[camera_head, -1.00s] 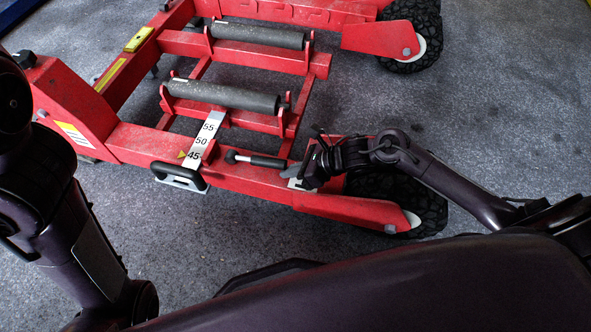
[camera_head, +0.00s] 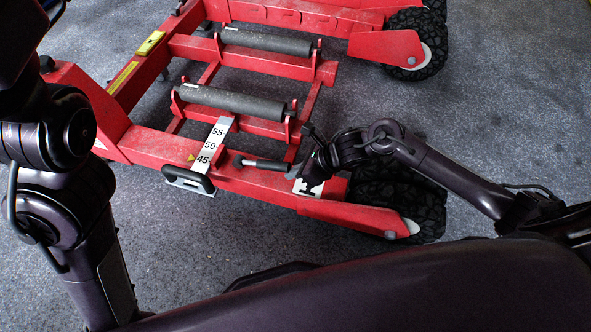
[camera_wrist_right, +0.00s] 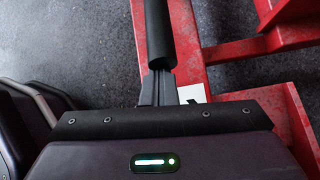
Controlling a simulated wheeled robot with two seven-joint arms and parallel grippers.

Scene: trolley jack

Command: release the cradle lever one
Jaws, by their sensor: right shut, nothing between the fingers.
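The lever (camera_head: 264,164) is a dark bar with a round knob at its left end. It lies nearly level along the near red beam of the trolley jack (camera_head: 150,146), just right of the 45-50-55 scale (camera_head: 211,146). My right gripper (camera_head: 297,172) is at the lever's right end. In the right wrist view, the shut fingertips (camera_wrist_right: 158,78) meet the lower end of the black bar (camera_wrist_right: 158,35) with nothing between them. I cannot tell whether they touch it. A white slotted plate (camera_head: 307,188) shows below the gripper. My left arm is at the left; its gripper is out of frame.
A black loop handle (camera_head: 190,180) sticks out on the near side below the scale. Two grey rollers (camera_head: 235,101) lie across the red frame. A black tyre (camera_head: 405,205) stands close to my right forearm. The grey floor in front of the jack is clear.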

